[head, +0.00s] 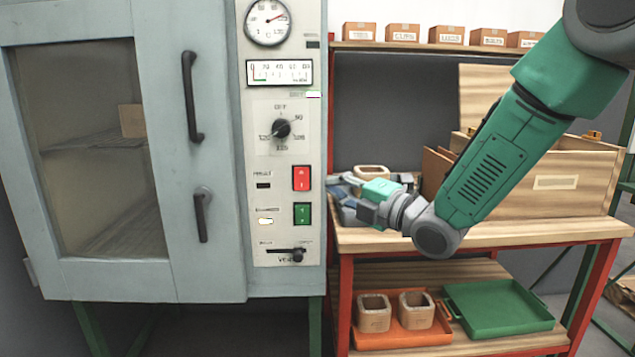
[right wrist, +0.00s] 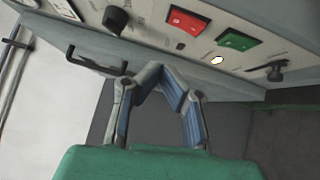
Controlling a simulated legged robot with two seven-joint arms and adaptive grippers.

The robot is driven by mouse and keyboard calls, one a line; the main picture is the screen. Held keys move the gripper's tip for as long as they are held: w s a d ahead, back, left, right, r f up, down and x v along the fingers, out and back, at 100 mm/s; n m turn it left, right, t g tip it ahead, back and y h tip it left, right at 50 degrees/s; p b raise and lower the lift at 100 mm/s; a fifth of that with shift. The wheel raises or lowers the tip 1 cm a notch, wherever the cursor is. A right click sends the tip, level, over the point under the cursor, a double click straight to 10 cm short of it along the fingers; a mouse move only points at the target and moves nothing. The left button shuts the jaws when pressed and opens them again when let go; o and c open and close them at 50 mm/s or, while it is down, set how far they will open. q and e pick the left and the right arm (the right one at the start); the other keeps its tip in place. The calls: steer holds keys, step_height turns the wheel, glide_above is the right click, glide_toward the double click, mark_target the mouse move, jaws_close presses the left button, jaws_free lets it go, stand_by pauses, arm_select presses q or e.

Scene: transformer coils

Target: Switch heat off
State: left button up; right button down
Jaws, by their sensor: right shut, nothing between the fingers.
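The oven's control panel (head: 285,140) carries a red rocker switch (head: 301,178) with a dark lamp window beside it. Below is a green rocker switch (head: 302,214) with a lit lamp (head: 265,221). A black rotary knob (head: 281,128) sits above; its exact setting is unclear. The labels are too blurred to read surely. My right gripper (head: 347,186) is shut and empty, just right of the panel, apart from the switches. The right wrist view shows its blue-padded fingers (right wrist: 160,100) below the red switch (right wrist: 187,22) and green switch (right wrist: 238,40). My left gripper is out of view.
The oven door (head: 100,270) is closed, with two black handles (head: 190,95) projecting. A vent slider (head: 297,255) sits low on the panel. A wooden-topped bench (head: 500,235) with a wooden box (head: 560,185) stands right. Orange (head: 400,337) and green trays (head: 500,308) lie below.

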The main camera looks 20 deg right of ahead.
steer(key=v, duration=0.3)
steer(key=shift+a+r, duration=0.2)
steer(key=shift+d, duration=0.1)
steer(key=s+f+m+g+h+p, duration=0.15)
steer(key=s+f+m, duration=0.3)
steer(key=f, duration=0.45)
steer(key=s+f+m+g+h+p, duration=0.1)
steer(key=s+f+m+g+h, duration=0.3)
steer(key=f, duration=0.5)
steer(key=s+f+m+g+h+p, duration=0.15)
steer(key=s+f+m, duration=0.3)
steer(key=f, duration=0.45)
steer(key=s+d+f+m+g+h+p, duration=0.1)
steer(key=s+f+m+g, duration=0.3)
steer(key=s, duration=0.9)
steer(key=s+d+f+m+g+h+p, duration=0.1)
steer(key=s+f+m+g, duration=0.3)
steer(key=s, duration=0.9)
step_height(320, 180, down, 4)
steer(key=d+m, duration=0.1)
steer(key=m, duration=0.2)
steer(key=shift+r+g, duration=0.2)
steer(key=shift+g, duration=0.2)
